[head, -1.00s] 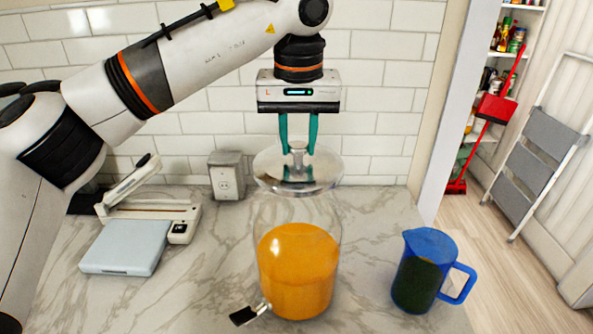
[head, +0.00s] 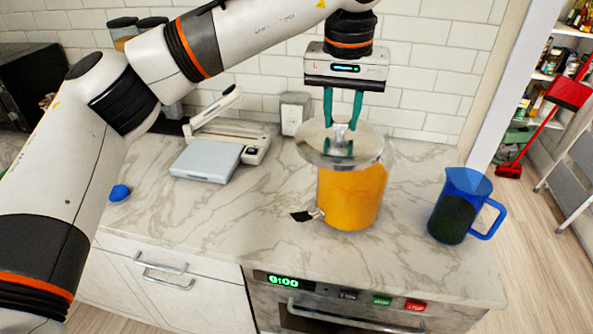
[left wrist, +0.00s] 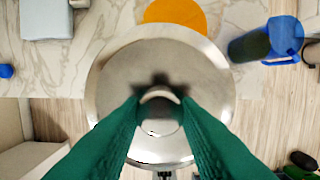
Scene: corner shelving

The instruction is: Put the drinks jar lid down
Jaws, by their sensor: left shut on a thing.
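The drinks jar lid (head: 313,150) is a round metallic disc with a knob on top. My left gripper (head: 342,122) is shut on the lid's knob with its green fingers. In the left wrist view the lid (left wrist: 112,90) lies between and beyond the fingers (left wrist: 160,112). The drinks jar (head: 350,197) is clear, holds orange liquid and has a black-handled tap at its lower left. In the head view the lid overlaps the jar's top and extends to its left; the left wrist view shows orange liquid (left wrist: 175,12) beyond the lid's edge. My right gripper is not in view.
A blue jug (head: 462,205) with dark contents stands right of the jar. Marble counter (head: 250,215) between box and jar is bare.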

